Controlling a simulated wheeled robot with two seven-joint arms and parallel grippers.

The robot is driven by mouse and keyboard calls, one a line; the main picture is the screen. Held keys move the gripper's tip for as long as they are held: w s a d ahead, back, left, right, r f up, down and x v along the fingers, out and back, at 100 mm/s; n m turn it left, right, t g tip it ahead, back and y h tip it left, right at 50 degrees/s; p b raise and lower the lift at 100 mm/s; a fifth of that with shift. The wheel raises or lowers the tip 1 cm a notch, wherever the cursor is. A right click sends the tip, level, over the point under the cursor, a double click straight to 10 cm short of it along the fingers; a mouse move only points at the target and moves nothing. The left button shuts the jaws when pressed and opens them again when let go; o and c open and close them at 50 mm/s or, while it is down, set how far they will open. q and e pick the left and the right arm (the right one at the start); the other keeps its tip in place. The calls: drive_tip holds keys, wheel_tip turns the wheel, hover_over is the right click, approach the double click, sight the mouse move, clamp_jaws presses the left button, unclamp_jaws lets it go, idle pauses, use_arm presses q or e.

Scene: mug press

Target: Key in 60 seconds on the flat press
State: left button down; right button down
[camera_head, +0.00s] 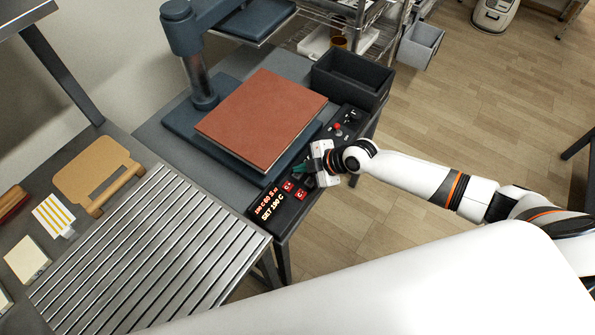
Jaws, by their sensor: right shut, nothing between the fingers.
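The flat press stands on a dark table, with a brown-red square pad (262,117) on its base and a dark column (198,84) behind. Its control panel (283,199) runs along the table's front edge. The lit display (268,204) shows orange text that appears to read "190 C 60 S" above "SET 190 C". Red buttons (288,186) sit beside the display. My right gripper (301,168) is shut and empty, with its fingertips over the panel close to the red buttons. I cannot tell whether they touch. My left gripper is not in view.
A dark open bin (350,80) stands behind the panel's far end, near a red knob (338,130). A slatted metal rack (150,255) lies at the left, beside a tan board (98,178). Wooden floor (490,110) is open at the right.

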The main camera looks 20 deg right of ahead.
sight(302, 178)
wheel_tip(302, 178, up, 5)
drive_tip(key=p, duration=0.3)
idle(0.4)
idle(1.7)
